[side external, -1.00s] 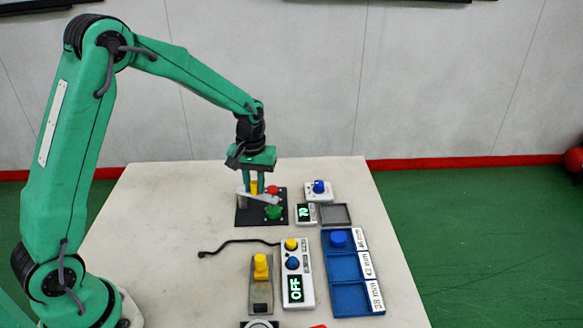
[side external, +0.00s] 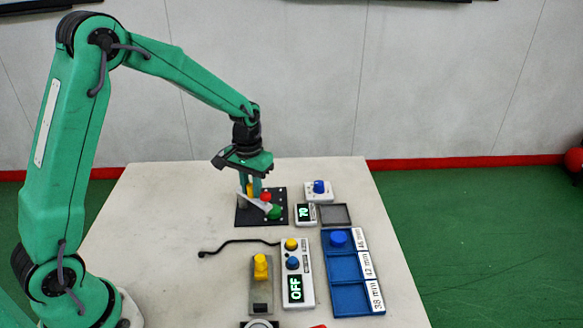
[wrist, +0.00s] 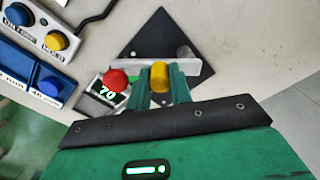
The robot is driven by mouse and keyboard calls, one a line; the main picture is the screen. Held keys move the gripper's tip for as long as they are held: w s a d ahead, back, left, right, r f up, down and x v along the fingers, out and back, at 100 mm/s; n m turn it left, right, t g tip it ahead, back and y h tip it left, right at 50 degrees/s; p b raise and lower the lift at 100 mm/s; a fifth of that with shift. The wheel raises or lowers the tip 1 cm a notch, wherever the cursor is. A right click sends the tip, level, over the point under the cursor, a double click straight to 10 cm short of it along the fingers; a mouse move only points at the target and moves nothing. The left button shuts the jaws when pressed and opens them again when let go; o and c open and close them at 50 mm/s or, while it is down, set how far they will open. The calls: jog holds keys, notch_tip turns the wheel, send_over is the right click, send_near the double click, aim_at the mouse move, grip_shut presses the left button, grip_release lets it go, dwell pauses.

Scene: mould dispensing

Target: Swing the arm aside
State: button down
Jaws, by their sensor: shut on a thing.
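A pale grey bar (side external: 258,203) lies over a black square baseplate (side external: 243,216); both show in the wrist view, the bar (wrist: 187,53) and the plate (wrist: 160,24). My gripper (side external: 255,188) points down over the plate, with its fingers shut on a yellow knob (wrist: 160,76) by the bar. The yellow knob (side external: 250,189) is partly hidden by the fingers in the side view. A red knob (side external: 266,197) and a green knob (side external: 275,212) stand just right of the fingers. The red knob (wrist: 115,80) also shows beside them in the wrist view.
A 70 display (side external: 304,213), a white box with a blue knob (side external: 318,187) and a grey square tray (side external: 347,215) stand right of the plate. Nearer are an OFF control box (side external: 304,267), a yellow-knobbed fixture (side external: 261,267), a labelled blue tray (side external: 351,255) and a black cable (side external: 230,243).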

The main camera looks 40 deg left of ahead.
jog(key=m, duration=0.1)
jog(key=s+m, duration=0.1)
jog(key=m, duration=0.2)
jog(key=shift+s+a+m, duration=0.15)
jog(key=shift+s+m, duration=0.15)
jog(key=shift+s+a+m, duration=0.25)
jog(key=shift+s+m, duration=0.1)
jog(key=shift+m, duration=0.8)
jog(key=shift+s+a+m, duration=0.2)
jog(key=shift+s+m, duration=0.1)
jog(key=shift+m, duration=0.85)
jog(key=shift+r, duration=0.1)
jog(key=c, duration=1.5)
grip_release()
jog(key=shift+c, duration=0.2)
notch_tip(320, 180, up, 8)
